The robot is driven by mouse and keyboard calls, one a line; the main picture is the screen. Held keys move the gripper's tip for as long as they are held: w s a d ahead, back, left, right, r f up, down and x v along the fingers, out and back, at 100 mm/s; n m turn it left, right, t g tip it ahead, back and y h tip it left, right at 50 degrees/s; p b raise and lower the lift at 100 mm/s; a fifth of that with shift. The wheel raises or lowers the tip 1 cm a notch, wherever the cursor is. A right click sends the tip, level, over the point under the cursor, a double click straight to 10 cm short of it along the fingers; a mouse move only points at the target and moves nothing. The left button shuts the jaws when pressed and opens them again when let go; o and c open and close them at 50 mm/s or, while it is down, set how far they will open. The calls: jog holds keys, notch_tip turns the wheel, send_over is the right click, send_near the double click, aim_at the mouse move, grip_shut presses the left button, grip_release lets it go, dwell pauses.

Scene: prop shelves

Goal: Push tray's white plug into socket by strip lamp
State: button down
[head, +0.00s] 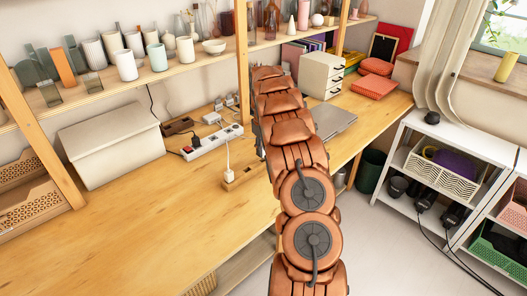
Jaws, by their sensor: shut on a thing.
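A white power strip (212,142) lies on the wooden table, angled up to the right. A small red lamp or switch (195,142) and a dark piece are at its left end; individual sockets are too small to tell. A white plug (229,175) with a thin pale cord stands in front of the strip, apart from it. It is at the left end of a low wooden tray (246,179), partly hidden by my brown arm. My arm reaches over the table from the bottom; my gripper is hidden behind it, so what it holds is not visible.
A white slanted box (112,144) stands left of the strip. White adapters (211,118) and a dark brown block (178,126) lie behind it. A grey laptop-like slab (333,121) lies right of my arm. The shelf (150,78) with cups hangs above. The front left table is clear.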

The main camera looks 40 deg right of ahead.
jog(key=shift+w+d, duration=0.2)
jog(key=shift+w+d, duration=0.3)
jog(key=shift+w, duration=0.05)
jog(key=shift+w+d+f+p, duration=0.1)
jog(key=shift+d+f+p, duration=0.05)
jog(key=shift+p, duration=0.25)
jog(key=shift+f+p, duration=0.5)
jog(key=shift+f, duration=0.95)
jog(key=shift+f, duration=0.25)
jog(key=c, duration=0.9)
grip_release()
jog(key=shift+o, duration=0.2)
jog(key=shift+r+p, duration=0.15)
jog(key=shift+p, duration=0.15)
